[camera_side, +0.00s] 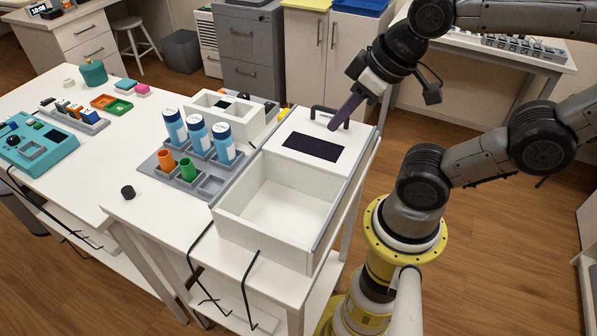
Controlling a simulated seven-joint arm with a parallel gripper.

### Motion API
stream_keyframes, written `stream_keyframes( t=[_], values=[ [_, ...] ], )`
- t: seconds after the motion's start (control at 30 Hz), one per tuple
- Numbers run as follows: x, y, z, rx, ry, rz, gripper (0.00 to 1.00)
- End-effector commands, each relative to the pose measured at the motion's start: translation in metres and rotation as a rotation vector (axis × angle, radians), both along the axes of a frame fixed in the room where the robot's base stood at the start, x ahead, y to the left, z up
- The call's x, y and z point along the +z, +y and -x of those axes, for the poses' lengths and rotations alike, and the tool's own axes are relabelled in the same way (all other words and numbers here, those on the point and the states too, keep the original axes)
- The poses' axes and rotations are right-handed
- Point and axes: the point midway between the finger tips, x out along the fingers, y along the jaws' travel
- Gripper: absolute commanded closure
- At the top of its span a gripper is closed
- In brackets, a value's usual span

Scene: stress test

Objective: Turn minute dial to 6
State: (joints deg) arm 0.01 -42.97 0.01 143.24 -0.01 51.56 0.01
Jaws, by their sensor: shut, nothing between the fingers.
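No dial that I can identify as the minute dial is clear in the side view. A small black round piece (128,192) sits on the near edge of the white table; I cannot tell what it is. A teal device (62,150) at the far left has a dark round knob (13,140); no markings are readable. My gripper (333,127) is shut and empty, its purple fingers pointing down and left, at the right rear of a white unit (350,148) with a dark panel (311,147). Contact with the unit cannot be told.
A black handle (318,112) stands behind the panel, close to my fingers. An open, empty white drawer (240,228) juts forward. A grey rack (180,182) holds blue-and-white bottles (198,135) and orange and green cups (187,170). A white open box (250,122) stands behind.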

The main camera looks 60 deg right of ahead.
Motion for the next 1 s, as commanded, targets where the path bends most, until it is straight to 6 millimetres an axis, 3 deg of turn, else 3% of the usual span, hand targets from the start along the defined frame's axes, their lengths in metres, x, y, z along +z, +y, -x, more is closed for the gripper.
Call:
stream_keyframes(
  t=[0.03, 0.3, 0.47, 0.67, 0.87, 1.0],
  values=[
    [0.0, 0.0, 0.0, 0.0, 0.0, 0.0, 0.95],
    [0.004, 0.0, 0.003, 0.139, 0.017, 0.073, 0.48],
    [0.013, -0.007, -0.004, 0.266, 0.071, 0.15, 0.48],
    [0.02, -0.038, -0.019, 0.321, 0.189, 0.205, 0.48],
    [0.019, -0.088, -0.03, 0.299, 0.325, 0.189, 0.48],
    [0.011, -0.137, -0.028, 0.22, 0.417, 0.123, 0.48]
  ],
)
